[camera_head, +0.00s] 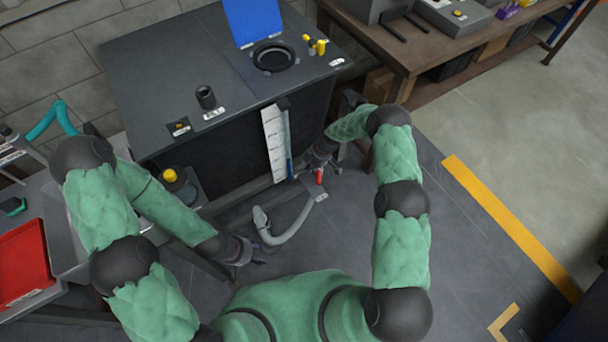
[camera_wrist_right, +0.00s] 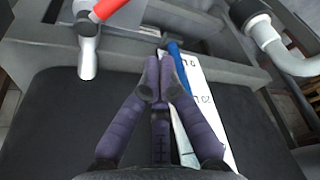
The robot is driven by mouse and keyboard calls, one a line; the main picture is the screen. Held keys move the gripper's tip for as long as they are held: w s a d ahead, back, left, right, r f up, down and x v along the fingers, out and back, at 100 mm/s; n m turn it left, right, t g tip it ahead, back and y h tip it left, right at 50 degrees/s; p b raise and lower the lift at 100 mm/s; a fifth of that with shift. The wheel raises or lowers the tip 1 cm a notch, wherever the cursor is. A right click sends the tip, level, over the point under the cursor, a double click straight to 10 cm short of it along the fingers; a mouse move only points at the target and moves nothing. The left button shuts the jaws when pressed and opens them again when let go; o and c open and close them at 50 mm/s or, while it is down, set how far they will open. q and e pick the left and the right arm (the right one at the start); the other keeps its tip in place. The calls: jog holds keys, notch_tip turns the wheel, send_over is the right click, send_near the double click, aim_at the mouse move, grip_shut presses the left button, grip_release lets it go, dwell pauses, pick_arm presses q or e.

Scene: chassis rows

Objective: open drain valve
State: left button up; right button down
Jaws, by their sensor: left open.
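The drain valve has a red handle (camera_head: 319,176) low at the right front corner of the dark tank. In the right wrist view the red handle (camera_wrist_right: 108,9) is at the top left, on a metal valve body (camera_wrist_right: 87,55). My right gripper (camera_head: 298,172) is just left of the valve in the head view. In the right wrist view its fingers (camera_wrist_right: 161,78) converge with tips together, empty, apart from the handle. The tips show in front of the white level scale (camera_wrist_right: 205,100). My left gripper (camera_head: 250,258) is open and empty, left of the grey hose.
The dark tank (camera_head: 165,75) bears a black ring opening (camera_head: 273,57) and a blue panel (camera_head: 252,20). A grey hose (camera_head: 292,228) curves below the valve. A red tray (camera_head: 24,262) is at left. A workbench (camera_head: 430,45) stands at back right. The floor at right is clear.

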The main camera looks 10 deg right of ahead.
aim_at(319, 175)
jog(key=s+b+x, duration=0.1)
jog(key=b+x, duration=0.2)
jog(key=x, duration=0.6)
jog(key=shift+d+r, duration=0.2)
jog(key=shift+d, duration=0.75)
jog(key=shift+d+r, duration=0.2)
jog(key=shift+d, duration=0.75)
jog(key=shift+s+d, duration=0.1)
jog(key=shift+s, duration=0.1)
